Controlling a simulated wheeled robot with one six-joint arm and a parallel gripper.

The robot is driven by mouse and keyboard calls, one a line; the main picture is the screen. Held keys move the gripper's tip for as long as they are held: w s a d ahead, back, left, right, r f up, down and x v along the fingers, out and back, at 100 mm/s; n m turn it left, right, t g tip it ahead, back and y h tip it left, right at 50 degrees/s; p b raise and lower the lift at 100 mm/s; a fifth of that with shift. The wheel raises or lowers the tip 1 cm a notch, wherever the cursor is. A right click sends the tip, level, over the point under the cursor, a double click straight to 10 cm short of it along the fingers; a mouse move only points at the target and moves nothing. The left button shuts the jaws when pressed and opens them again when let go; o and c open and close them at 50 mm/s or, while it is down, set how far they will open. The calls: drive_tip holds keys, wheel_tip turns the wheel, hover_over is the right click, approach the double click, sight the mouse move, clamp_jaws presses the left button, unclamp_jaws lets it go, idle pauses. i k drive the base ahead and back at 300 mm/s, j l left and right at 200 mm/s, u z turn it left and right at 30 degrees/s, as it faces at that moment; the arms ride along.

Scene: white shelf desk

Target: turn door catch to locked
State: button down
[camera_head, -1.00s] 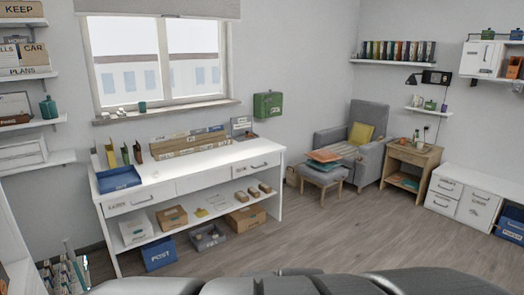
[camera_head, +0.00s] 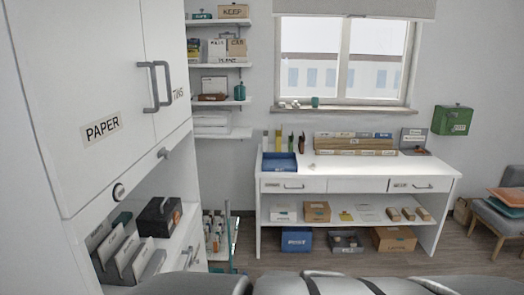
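A tall white cabinet (camera_head: 60,160) fills the left side of the view, with two doors marked PAPER and TINS and grey bar handles (camera_head: 150,86). A small grey fitting (camera_head: 163,152) sits on the edge below the doors. The doors look shut. My gripper is not in view; only grey parts of my body show along the bottom edge.
The open cabinet bay holds a black box (camera_head: 159,217) and upright files (camera_head: 115,252). A white desk (camera_head: 358,186) with a blue tray (camera_head: 279,163) stands under the window. A green wall box (camera_head: 452,120) hangs at right. Floor shows before the desk.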

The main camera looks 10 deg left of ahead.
sight(163, 152)
drive_tip(key=u, duration=1)
